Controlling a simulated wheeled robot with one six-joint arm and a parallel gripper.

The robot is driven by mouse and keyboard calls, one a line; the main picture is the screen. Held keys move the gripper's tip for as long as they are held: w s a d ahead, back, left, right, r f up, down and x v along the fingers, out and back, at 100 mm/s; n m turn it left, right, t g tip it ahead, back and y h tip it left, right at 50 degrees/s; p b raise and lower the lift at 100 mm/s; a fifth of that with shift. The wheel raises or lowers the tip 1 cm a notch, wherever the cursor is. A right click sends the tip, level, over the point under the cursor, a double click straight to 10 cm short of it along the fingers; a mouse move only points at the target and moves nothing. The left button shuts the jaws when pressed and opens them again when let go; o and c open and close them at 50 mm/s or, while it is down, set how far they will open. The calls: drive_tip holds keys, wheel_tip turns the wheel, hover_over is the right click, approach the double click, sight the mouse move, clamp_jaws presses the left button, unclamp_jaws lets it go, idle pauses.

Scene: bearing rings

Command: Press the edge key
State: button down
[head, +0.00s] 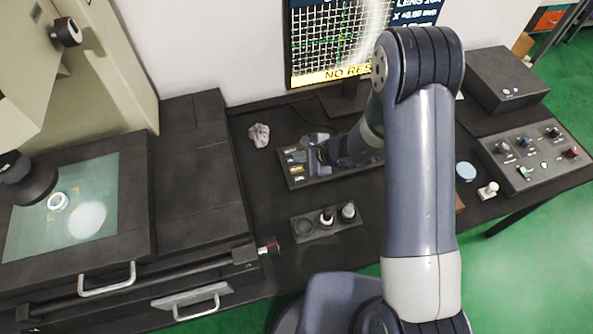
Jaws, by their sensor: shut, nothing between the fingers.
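A dark key panel (292,182) lies flat on the bench below the monitor. A few small keys (297,168) with pale and yellowish markings show along its left side; their labels are too small to read, so I cannot tell which is the edge key. My gripper (312,158) is shut and empty, over the left part of the panel. It hides the keys beneath and to its right, and I cannot tell whether it touches one.
A monitor (338,40) stands behind the panel, with a crumpled grey cloth (259,135) to the panel's left. A small holder (318,233) with knobbed pieces sits in front. The large machine's glass stage (85,215) is left, and a control box (535,160) is right.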

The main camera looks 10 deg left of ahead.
sight(300, 170)
drive_tip(key=shift+f+b, duration=1.5)
drive_tip(key=shift+f, duration=0.05)
drive_tip(key=shift+f+b, duration=0.25)
drive_tip(key=shift+b, duration=0.15)
idle(0.7)
drive_tip(key=shift+f+b, duration=0.2)
drive_tip(key=shift+b, duration=0.25)
drive_tip(key=shift+f+b, duration=0.3)
drive_tip(key=shift+b, duration=0.25)
idle(0.6)
drive_tip(key=shift+r, duration=0.8)
drive_tip(key=shift+p, duration=0.3)
drive_tip(key=shift+r+p, duration=1.45)
drive_tip(key=shift+r, duration=1.1)
drive_tip(key=shift+f, duration=0.1)
